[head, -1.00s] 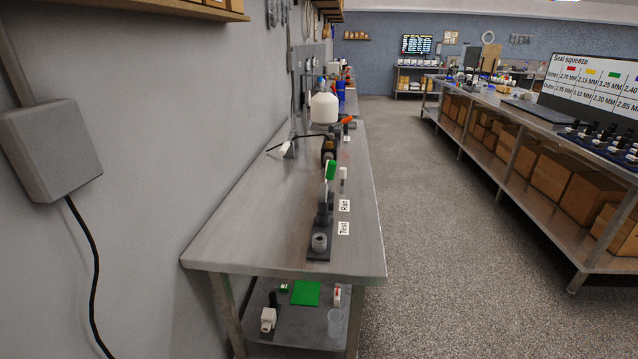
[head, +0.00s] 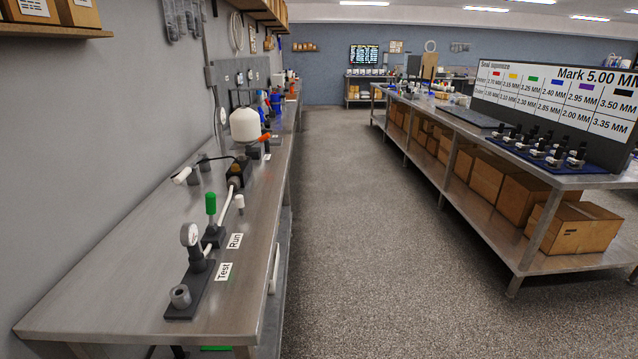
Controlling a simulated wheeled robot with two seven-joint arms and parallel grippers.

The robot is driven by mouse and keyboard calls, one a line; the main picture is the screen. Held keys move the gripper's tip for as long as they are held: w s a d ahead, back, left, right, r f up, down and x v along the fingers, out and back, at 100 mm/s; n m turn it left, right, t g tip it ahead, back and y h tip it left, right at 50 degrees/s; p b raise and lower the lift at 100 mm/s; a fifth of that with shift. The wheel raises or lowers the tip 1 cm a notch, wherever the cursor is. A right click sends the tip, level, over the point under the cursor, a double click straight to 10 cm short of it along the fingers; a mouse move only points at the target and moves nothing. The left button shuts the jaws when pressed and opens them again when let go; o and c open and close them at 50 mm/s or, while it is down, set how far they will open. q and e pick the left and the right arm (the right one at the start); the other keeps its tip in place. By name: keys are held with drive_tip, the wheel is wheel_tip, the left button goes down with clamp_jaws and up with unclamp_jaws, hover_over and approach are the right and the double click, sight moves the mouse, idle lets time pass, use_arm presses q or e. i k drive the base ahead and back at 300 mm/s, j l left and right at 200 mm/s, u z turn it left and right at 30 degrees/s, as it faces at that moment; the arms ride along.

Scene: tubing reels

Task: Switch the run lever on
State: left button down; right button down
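A lever with a green handle (head: 211,203) stands upright on a dark block on the steel bench (head: 95,295) at the left. A "Run" label (head: 234,241) lies on the bench beside that block, and a "Test" label (head: 224,271) lies nearer the front. A round gauge (head: 190,235) stands on a dark plate next to them, with white tubing running back past the lever. Farther back, an orange handle (head: 265,138) shows beside a white rounded tank (head: 245,125). Neither of my grippers is in view.
A grey wall borders the bench on the left. A wide clear floor aisle (head: 365,230) runs to its right. Across it stands a long bench with cardboard boxes (head: 572,228) below and a "Seal squeeze" board (head: 550,95).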

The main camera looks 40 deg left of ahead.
sight(210, 198)
drive_tip(key=i+l+u, duration=0.2)
drive_tip(key=i, duration=0.25)
drive_tip(key=i+u, duration=0.2)
drive_tip(key=i, duration=0.25)
drive_tip(key=i+l+u, duration=0.2)
drive_tip(key=i, duration=0.25)
drive_tip(key=i+u, duration=0.2)
drive_tip(key=u, duration=0.25)
drive_tip(key=i+u, duration=0.25)
drive_tip(key=u, duration=0.2)
drive_tip(key=i+l+u, duration=0.15)
drive_tip(key=u, duration=0.3)
drive_tip(key=i+l+u, duration=0.2)
drive_tip(key=u, duration=0.3)
drive_tip(key=i+l+u, duration=0.2)
drive_tip(key=u, duration=0.25)
drive_tip(key=l+u, duration=0.45)
drive_tip(key=i+l+u, duration=0.15)
drive_tip(key=u, duration=0.25)
drive_tip(key=i+l+u, duration=0.1)
drive_tip(key=l+u, duration=0.25)
drive_tip(key=i+l+u, duration=0.1)
drive_tip(key=l+u, duration=0.7)
drive_tip(key=i+j, duration=0.05)
drive_tip(key=j, duration=0.05)
